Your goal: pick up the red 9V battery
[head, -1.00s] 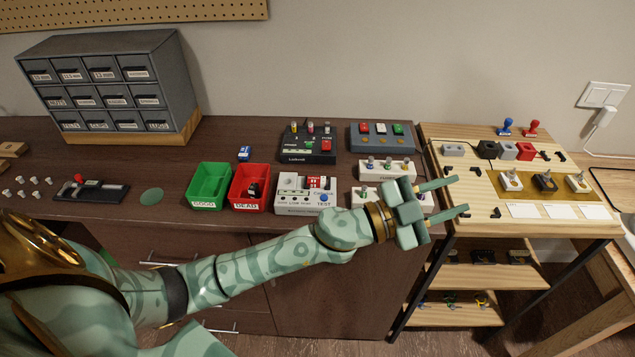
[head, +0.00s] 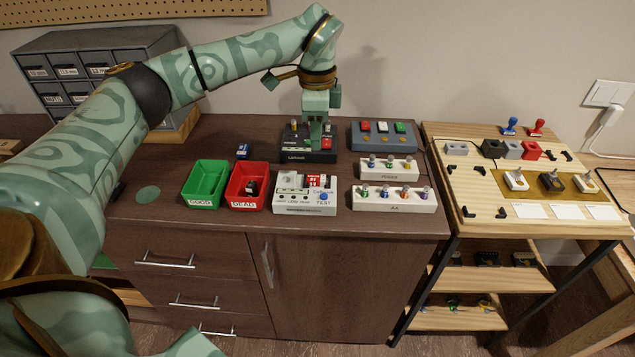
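A red block (head: 327,143), which looks like the red 9V battery, sits at the right front of a black unit (head: 294,157) on the dark worktop. My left gripper (head: 316,136) points straight down over this unit, its fingertips just left of the red block. The fingers line up one behind the other and hide part of the unit, so I cannot tell their gap or whether they touch anything. Nothing is seen lifted. My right gripper is not in view.
A blue battery (head: 243,152) lies behind the green bin (head: 207,165) and red bin (head: 234,189). A white tester (head: 290,208) stands in front of the black unit. A grey-blue box (head: 383,143) and white battery racks (head: 388,177) stand to the right.

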